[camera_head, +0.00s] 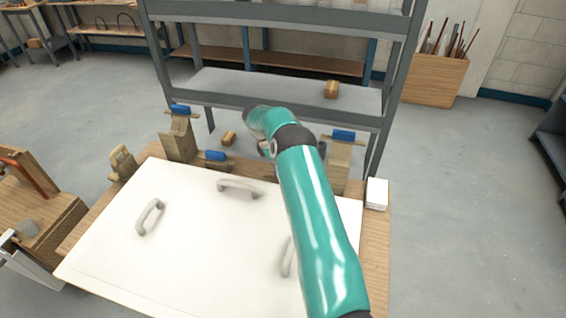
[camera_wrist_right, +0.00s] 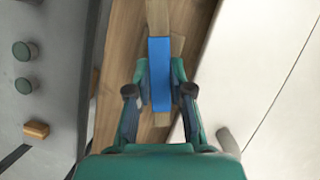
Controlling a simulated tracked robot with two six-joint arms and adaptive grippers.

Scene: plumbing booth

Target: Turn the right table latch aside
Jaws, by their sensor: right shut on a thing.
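In the right wrist view, my right gripper (camera_wrist_right: 159,78) is shut on a blue latch (camera_wrist_right: 160,48), with one finger on each side. The latch sits on the wood along the edge of the table (camera_wrist_right: 128,40), beside the white panel (camera_wrist_right: 250,60). In the head view, my teal right arm reaches over the panel (camera_head: 170,260) to the table's far edge and hides the gripper and the held latch. Another blue-topped latch (camera_head: 216,155) shows at the far edge, left of the arm. My left gripper is not in view.
Two blue-topped wooden posts stand at the far side, left (camera_head: 180,109) and right (camera_head: 343,135). The panel has grey handles, one on the left (camera_head: 150,215) and one at the back (camera_head: 238,188). A grey shelf (camera_head: 290,88) stands behind. A white stack (camera_head: 377,193) is at right.

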